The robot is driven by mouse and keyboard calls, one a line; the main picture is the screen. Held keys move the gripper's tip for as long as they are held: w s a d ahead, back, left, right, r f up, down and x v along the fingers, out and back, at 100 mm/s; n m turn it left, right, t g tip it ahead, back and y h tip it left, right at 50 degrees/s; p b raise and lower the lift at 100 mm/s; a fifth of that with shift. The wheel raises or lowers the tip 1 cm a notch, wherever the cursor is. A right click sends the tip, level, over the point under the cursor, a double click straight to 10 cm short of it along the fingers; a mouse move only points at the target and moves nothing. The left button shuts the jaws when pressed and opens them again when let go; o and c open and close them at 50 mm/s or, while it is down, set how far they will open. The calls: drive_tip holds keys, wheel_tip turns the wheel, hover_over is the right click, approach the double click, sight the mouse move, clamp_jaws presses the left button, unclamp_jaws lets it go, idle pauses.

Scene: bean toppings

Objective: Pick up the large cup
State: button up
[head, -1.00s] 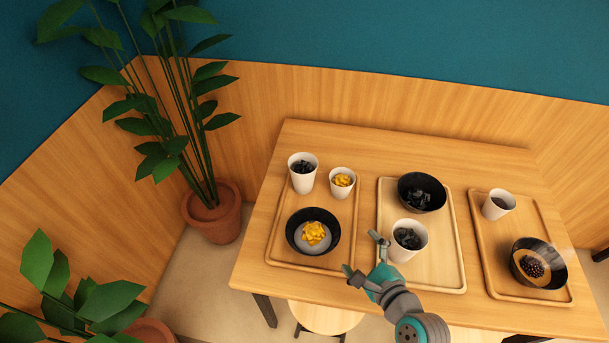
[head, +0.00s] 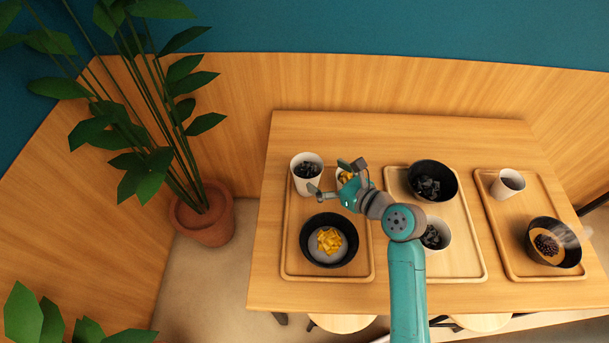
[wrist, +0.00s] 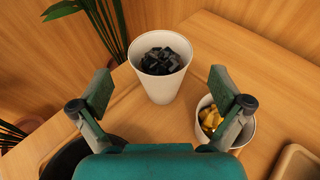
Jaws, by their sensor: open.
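A large white cup (head: 304,184) filled with dark cubes stands upright at the back left of the left tray (head: 287,240). In the wrist view the large cup (wrist: 160,88) is ahead of my gripper (wrist: 160,95), centred between its two spread fingers. My gripper (head: 335,178) is open and empty over the left tray, to the right of the large cup, its fingers pointing towards it. A smaller white cup (head: 342,184) with yellow pieces is partly hidden by my gripper. It also shows beside the right finger in the wrist view (wrist: 206,102).
A black bowl (head: 328,258) with yellow pieces is at the tray's front. The middle tray (head: 455,265) holds a black bowl (head: 410,184) and a white cup (head: 445,226), partly behind my arm. The right tray (head: 490,240) holds a cup and bowl. A potted plant (head: 205,215) stands left.

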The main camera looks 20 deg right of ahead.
sight(317, 178)
wheel_tip(317, 178, down, 3)
drive_tip(key=shift+f, duration=0.1)
drive_tip(key=shift+w+a+f, duration=0.15)
drive_tip(key=shift+w+f, duration=0.05)
drive_tip(key=shift+x, duration=3.5)
drive_tip(key=c, duration=1.2)
drive_tip(key=shift+r, duration=5)
drive_tip(key=shift+c, duration=0.3)
drive_tip(key=shift+r, duration=0.1)
drive_tip(key=shift+r, duration=1.7)
